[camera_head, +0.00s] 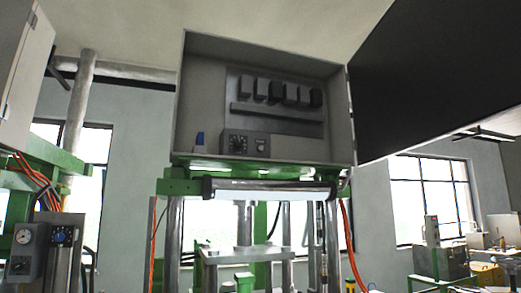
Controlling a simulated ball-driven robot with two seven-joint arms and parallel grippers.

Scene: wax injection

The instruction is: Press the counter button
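An open grey control cabinet (188,80) hangs in the upper middle, above a green machine frame. Low inside it sits a dark small panel (248,155) with a round black dial (238,142) and small light and dark details to the right of the dial. I cannot tell which of these is the counter button. Neither of my grippers shows in this view.
The cabinet's dark door (435,70) swings out to the right. A row of dark blocks (280,92) sits above the panel, and a small blue item (199,139) is at its left. A green beam (180,187) and a pale horizontal bar (270,191) lie below.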

